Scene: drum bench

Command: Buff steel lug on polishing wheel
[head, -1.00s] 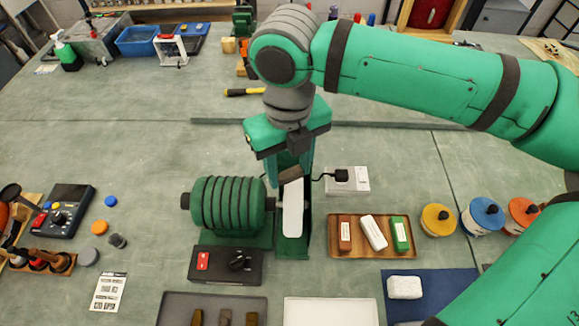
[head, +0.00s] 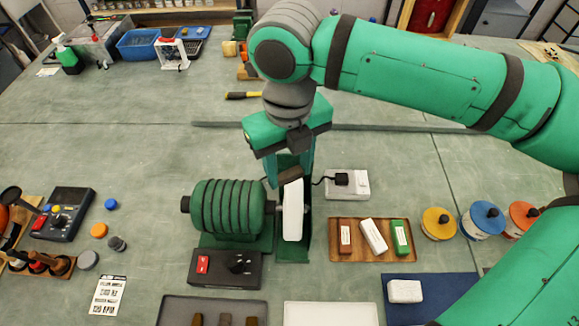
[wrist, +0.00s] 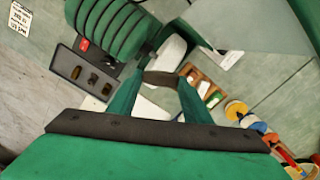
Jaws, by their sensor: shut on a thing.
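The white polishing wheel (head: 292,212) stands upright on the right end of the green ribbed motor (head: 228,207). It also shows in the wrist view (wrist: 171,52). My gripper (head: 289,170) is behind the wheel's top edge, pointing down. It is shut on the steel lug (wrist: 161,78), a dark brownish-grey bar lying across between the fingertips. In the head view the lug (head: 290,174) sits right at the wheel's upper rim; I cannot tell whether they touch. The control box (head: 225,269) with a red switch and a dark knob is in front of the motor.
A wooden tray (head: 370,253) with red, white and green bars lies right of the wheel. Several coloured-lid tins (head: 438,222) stand farther right. A grey tray (head: 175,308) with several dark pieces and an empty-looking white tray (head: 330,314) lie in front. A white plug box (head: 347,183) is close behind right.

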